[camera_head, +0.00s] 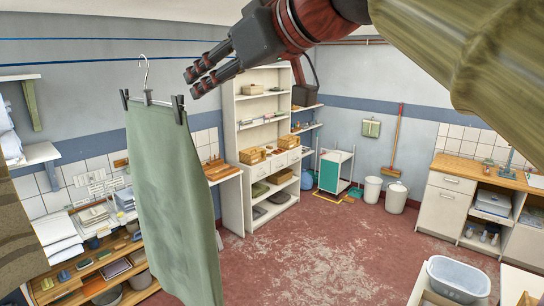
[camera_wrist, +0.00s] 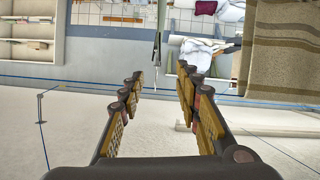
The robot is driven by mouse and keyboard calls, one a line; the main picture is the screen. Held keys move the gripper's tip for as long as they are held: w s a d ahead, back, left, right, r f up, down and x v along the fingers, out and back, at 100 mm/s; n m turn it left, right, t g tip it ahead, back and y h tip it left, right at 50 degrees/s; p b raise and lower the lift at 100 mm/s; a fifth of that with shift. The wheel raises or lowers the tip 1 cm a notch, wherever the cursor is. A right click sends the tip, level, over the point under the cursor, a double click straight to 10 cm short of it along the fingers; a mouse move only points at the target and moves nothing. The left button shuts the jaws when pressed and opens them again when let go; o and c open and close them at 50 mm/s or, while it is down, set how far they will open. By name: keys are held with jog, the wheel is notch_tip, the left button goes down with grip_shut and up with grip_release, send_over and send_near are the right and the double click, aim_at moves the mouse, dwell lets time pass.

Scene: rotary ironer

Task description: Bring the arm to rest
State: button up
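My gripper (camera_head: 194,82) is at the upper middle of the head view, up and to the right of a clip hanger (camera_head: 148,98). In the wrist view its two fingers (camera_wrist: 160,78) stand apart with nothing between them, so it is open and empty. A green cloth (camera_head: 170,200) hangs straight down from the hanger's dark clips. The hanger's hook is up by a blue line (camera_head: 105,61). The hanger also shows edge-on in the wrist view (camera_wrist: 157,46), beyond the fingertips and apart from them.
A tall white shelf unit (camera_head: 231,150) stands behind the cloth and gripper. A brown striped cloth (camera_wrist: 290,50) hangs at the right of the wrist view. A counter (camera_head: 480,168) is at the right, with a pale tub (camera_head: 458,279) in front. The red floor (camera_head: 320,240) between is clear.

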jog(key=w+d+f+m+g+h+b, duration=0.1)
jog(key=d+f+m+h+b, duration=0.15)
jog(key=f, duration=0.95)
jog(key=d+f+m+g+h+b, duration=0.1)
jog(key=d+f+m+h, duration=0.2)
jog(key=f, duration=0.9)
jog(key=s+d+f+m+h+b, duration=0.1)
jog(key=s+d+f+b, duration=0.5)
jog(key=f, duration=1)
jog(key=s+d+f+m+g+h+b, duration=0.1)
jog(key=s+d+f+b, duration=0.6)
jog(key=f, duration=1)
jog(key=s+d+f+m+h+b, duration=0.2)
jog(key=s+d+f+b, duration=0.4)
jog(key=f, duration=1.1)
jog(key=d+m+b, duration=0.1)
jog(key=d+b, duration=0.1)
jog(key=d, duration=0.1)
jog(key=shift+s+d+f+g+b, duration=0.2)
jog(key=shift+s+d+g+b, duration=0.1)
jog(key=shift+s+b, duration=0.1)
